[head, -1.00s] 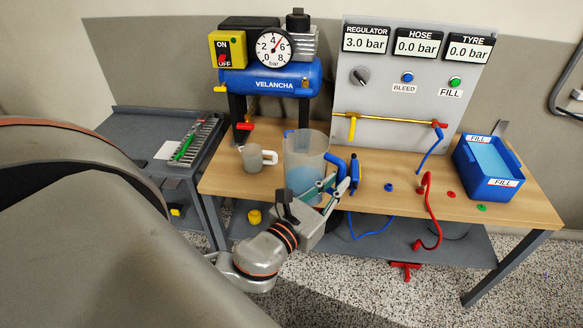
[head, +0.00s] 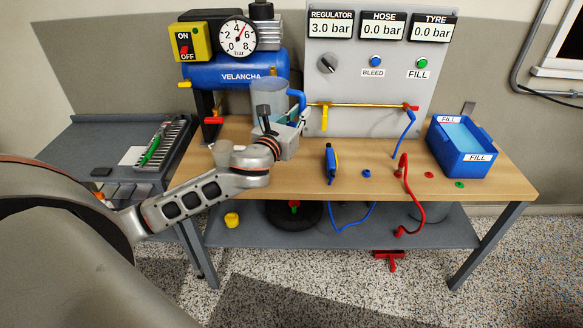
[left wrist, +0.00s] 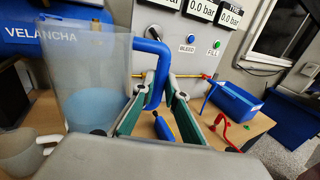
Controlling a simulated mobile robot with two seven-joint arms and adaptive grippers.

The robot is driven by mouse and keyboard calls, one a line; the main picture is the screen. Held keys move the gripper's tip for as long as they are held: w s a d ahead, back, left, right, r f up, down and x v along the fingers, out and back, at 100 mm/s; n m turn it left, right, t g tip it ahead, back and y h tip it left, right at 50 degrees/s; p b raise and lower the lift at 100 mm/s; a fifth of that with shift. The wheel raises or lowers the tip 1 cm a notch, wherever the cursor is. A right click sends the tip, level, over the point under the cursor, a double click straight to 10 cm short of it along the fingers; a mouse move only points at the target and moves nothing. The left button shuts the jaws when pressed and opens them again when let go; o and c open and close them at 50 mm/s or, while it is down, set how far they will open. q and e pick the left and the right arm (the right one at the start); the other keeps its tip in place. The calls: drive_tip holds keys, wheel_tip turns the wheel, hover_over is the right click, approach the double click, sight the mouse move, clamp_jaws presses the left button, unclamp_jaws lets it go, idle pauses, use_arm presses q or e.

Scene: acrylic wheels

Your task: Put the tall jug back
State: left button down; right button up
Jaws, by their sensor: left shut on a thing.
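The tall jug (head: 268,97) is clear, with a blue handle (head: 297,97). In the left wrist view, the jug (left wrist: 88,80) looks about upright, with bluish liquid low inside. My left gripper (head: 296,122) is shut on the blue handle, which passes between its green-padded fingers (left wrist: 156,92). In the head view the jug appears in front of the blue VELANCHA tank, above the back of the bench. The gripper hides its lower part. My right gripper is not in view.
A smaller whitish jug (left wrist: 18,150) shows at the lower left of the wrist view. The bench (head: 450,185) carries a blue tool (head: 330,160), a red hose (head: 402,180) and a blue FILL bin (head: 462,148). The regulator panel (head: 345,95) stands behind. The bench's front middle is mostly clear.

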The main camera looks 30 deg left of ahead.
use_arm(q)
wheel_tip(320, 180, down, 16)
drive_tip(key=b, duration=0.5)
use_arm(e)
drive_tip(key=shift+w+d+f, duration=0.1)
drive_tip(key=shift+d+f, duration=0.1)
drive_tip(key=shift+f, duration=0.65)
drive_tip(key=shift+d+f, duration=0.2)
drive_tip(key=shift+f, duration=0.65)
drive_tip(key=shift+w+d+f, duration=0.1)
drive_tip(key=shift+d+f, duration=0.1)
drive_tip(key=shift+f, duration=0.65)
